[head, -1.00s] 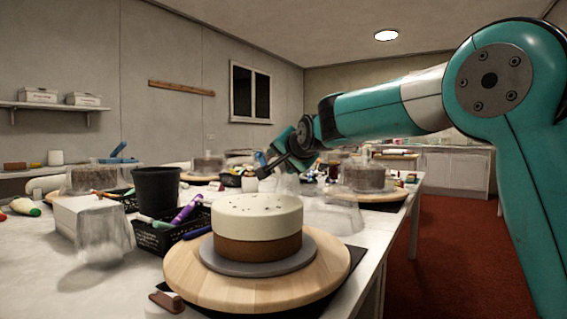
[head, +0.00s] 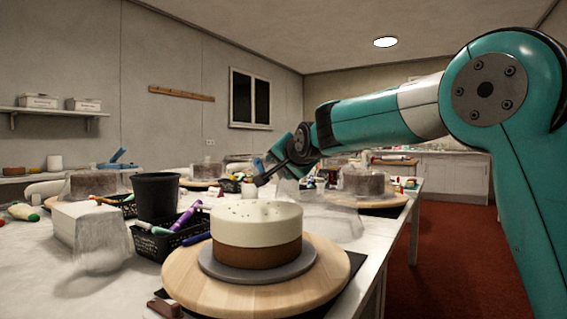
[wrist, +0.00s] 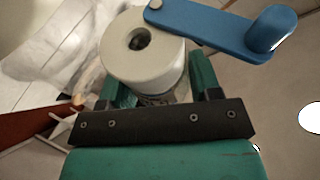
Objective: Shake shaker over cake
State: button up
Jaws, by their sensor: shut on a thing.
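The cake (head: 256,250) has a brown lower layer and a cream top with small dark specks. It sits on a grey disc (head: 215,268) on a round wooden turntable (head: 190,287) in the head view. My gripper (wrist: 155,92) is shut on the shaker (wrist: 148,60), a pale cylinder with a round dark hole in its end and a blue arm (wrist: 215,22) across its rim. In the head view my gripper (head: 262,180) is above and behind the cake, apart from it. The held shaker is hard to make out there.
A black cup (head: 156,195) and black baskets (head: 172,240) with coloured tubes stand left of the cake. A white box (head: 85,222) and blurry clear covers are further left. Other cakes (head: 362,183) stand behind. The table's right edge drops to red floor.

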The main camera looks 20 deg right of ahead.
jog(key=p, duration=0.1)
jog(key=w+m+g+p, duration=0.1)
jog(key=p, duration=0.1)
jog(key=shift+w+a+r+y, duration=0.15)
jog(key=shift+a+r+y, duration=0.05)
jog(key=shift+a+y, duration=0.1)
jog(key=shift+w+a+f+p, duration=0.1)
jog(key=shift+w+f+p, duration=0.1)
jog(key=shift+f+p, duration=0.15)
jog(key=shift+f+g, duration=0.25)
jog(key=shift+g, duration=0.05)
jog(key=s+d+b, duration=0.1)
jog(key=s+b, duration=0.1)
jog(key=s, duration=0.1)
jog(key=s+d+b, duration=0.1)
jog(key=s, duration=0.1)
jog(key=shift+d, duration=0.3)
jog(key=shift+r+t+b, duration=0.25)
jog(key=shift+t+b, duration=0.15)
jog(key=shift+b, duration=0.3)
